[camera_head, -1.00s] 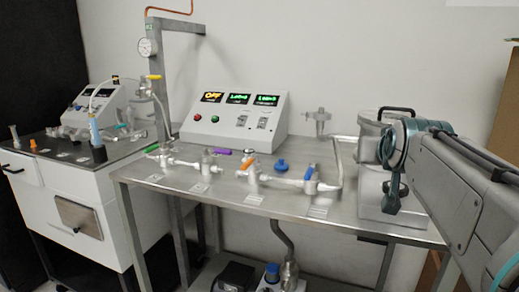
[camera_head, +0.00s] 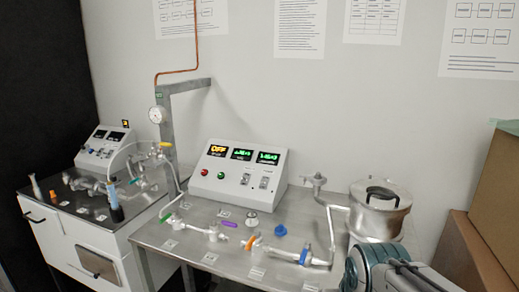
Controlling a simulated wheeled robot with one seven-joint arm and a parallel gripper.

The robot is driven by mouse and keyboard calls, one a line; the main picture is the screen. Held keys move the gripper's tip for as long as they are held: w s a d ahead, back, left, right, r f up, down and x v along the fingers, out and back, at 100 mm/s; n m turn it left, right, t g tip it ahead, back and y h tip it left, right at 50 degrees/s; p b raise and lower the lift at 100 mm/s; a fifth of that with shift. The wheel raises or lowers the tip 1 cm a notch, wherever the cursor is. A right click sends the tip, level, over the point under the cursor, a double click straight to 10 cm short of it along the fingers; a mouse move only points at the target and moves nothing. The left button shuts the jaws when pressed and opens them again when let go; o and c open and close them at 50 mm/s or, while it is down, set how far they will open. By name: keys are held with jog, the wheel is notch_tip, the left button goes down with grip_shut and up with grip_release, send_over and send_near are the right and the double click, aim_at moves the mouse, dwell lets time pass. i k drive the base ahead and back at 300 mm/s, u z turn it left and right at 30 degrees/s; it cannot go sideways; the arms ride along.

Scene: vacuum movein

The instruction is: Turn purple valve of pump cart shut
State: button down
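The purple valve handle (camera_head: 230,224) lies at a pipe run on the steel table. It is a short bar pointing right, looking roughly in line with the run. The pale valve body (camera_head: 213,233) is just left of and below it. A green handle (camera_head: 166,217) sits further left on the run, and an orange handle (camera_head: 251,242) and a blue handle (camera_head: 303,254) further right. Part of my arm shows at the lower right, well away from the purple handle. My gripper is out of view.
The steel table (camera_head: 158,236) carries a control box (camera_head: 226,182) reading OFF, a blue knob (camera_head: 281,230) and a metal pot (camera_head: 377,212). A white cabinet (camera_head: 62,240) with glassware stands left. Cardboard boxes (camera_head: 490,220) stand right. A post (camera_head: 167,135) with a gauge rises behind.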

aim_at(213, 221)
jog(key=u, duration=1.45)
jog(key=i, duration=0.6)
jog(key=z, duration=1.4)
